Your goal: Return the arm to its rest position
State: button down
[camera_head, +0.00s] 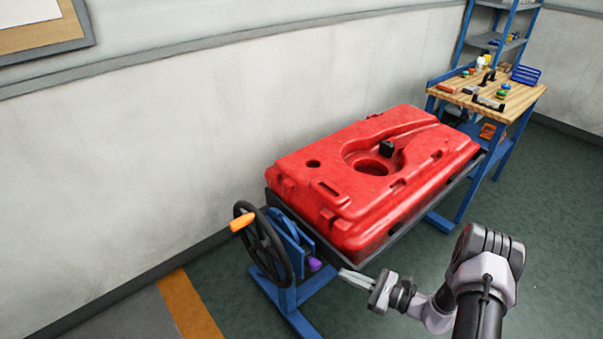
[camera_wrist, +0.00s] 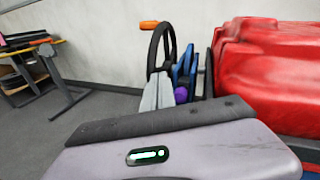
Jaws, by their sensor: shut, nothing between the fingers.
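My gripper (camera_head: 345,274) is at the lower middle of the head view, with its fingers together and nothing between them. Its fingers point left toward the blue stand with the black handwheel (camera_head: 263,246), near a purple knob (camera_head: 315,264). I cannot tell whether the fingertips touch anything there. In the wrist view my gripper (camera_wrist: 158,92) points at the same handwheel (camera_wrist: 160,50), and the purple knob (camera_wrist: 181,95) is just right of the fingers. My arm reaches in from the lower right of the head view.
A large red tank (camera_head: 375,175) lies on a tilting blue stand beside my gripper. An orange handle (camera_head: 242,221) sticks out from the wheel. A workbench (camera_head: 500,95) with small items stands at the back right. The green floor (camera_head: 560,220) is open at the right.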

jog(key=s+a+r+n+g+h, duration=0.1)
jog(key=s+a+r+n+g, duration=0.15)
jog(key=r, duration=0.45)
jog(key=s+a+r+n+g, duration=0.2)
jog(key=a+r+n+g, duration=0.15)
jog(key=r, duration=0.35)
jog(key=s+a+r+n+g+h, duration=0.1)
jog(key=s+a+r+n+g, duration=0.2)
jog(key=r, duration=0.4)
jog(key=s+d+r+n+t+h, duration=0.2)
jog(key=s+r+n+t+h, duration=0.3)
jog(key=s+r+n+h, duration=0.4)
jog(key=s+r+h, duration=0.1)
jog(key=s+r, duration=0.3)
jog(key=s, duration=0.3)
jog(key=shift+s+d+r+n, duration=0.2)
jog(key=shift+s+r+n, duration=0.1)
jog(key=shift+r, duration=0.05)
jog(key=shift+d, duration=0.1)
